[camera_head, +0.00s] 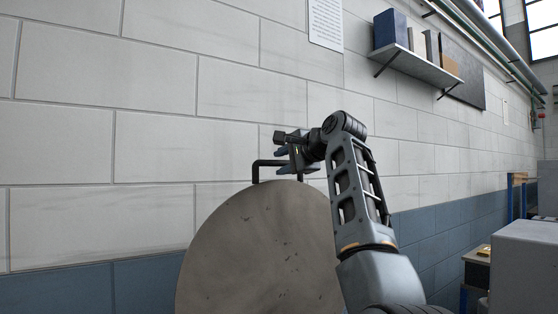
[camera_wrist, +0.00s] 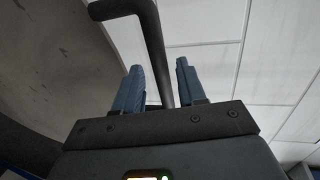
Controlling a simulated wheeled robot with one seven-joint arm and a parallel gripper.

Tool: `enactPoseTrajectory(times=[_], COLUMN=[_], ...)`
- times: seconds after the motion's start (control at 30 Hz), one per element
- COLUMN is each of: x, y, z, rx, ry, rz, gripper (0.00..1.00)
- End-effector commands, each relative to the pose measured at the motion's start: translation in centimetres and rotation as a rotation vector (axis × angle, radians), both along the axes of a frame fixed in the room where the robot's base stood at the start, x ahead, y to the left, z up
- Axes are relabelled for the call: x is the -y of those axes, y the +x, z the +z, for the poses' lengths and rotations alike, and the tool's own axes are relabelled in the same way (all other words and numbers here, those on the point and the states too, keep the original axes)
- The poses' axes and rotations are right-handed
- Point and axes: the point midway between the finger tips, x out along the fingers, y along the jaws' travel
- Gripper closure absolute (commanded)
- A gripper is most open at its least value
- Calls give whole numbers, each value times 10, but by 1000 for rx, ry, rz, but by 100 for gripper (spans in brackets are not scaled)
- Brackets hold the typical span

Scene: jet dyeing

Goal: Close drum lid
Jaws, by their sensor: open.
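The drum lid (camera_head: 262,255) is a round, grey-beige, speckled disc raised up in front of the wall in the head view. Its lower part is cut off by the frame. A black bar handle (camera_head: 268,163) sticks up at its top edge. My gripper (camera_head: 283,150) is at this handle, reaching from the right. In the wrist view the lid (camera_wrist: 50,60) fills the left side, and the handle (camera_wrist: 155,45) runs down between the two blue fingers of my gripper (camera_wrist: 160,85). The fingers are open, with gaps beside the bar. The drum body is not clearly seen.
A wall shelf (camera_head: 425,66) with binders and boxes is at upper right. A paper notice (camera_head: 325,24) hangs on the wall. A light grey cabinet (camera_head: 522,268) stands at lower right. The block wall (camera_head: 150,150) is close behind the lid.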

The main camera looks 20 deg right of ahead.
Motion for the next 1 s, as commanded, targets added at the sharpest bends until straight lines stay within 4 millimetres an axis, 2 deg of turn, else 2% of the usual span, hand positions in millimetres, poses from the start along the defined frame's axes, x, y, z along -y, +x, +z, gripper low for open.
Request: enactPoseTrajectory(times=[0.2, 0.53, 0.93, 1.0], x=[-6, -7, -7, -7], y=[19, 22, 22, 22], z=[-3, -5, -6, -6], rx=[1, 2, 1, 1], ry=[0, 0, 0, 0], rz=[0, -1, -1, -1], gripper=[60, 60, 97, 100])
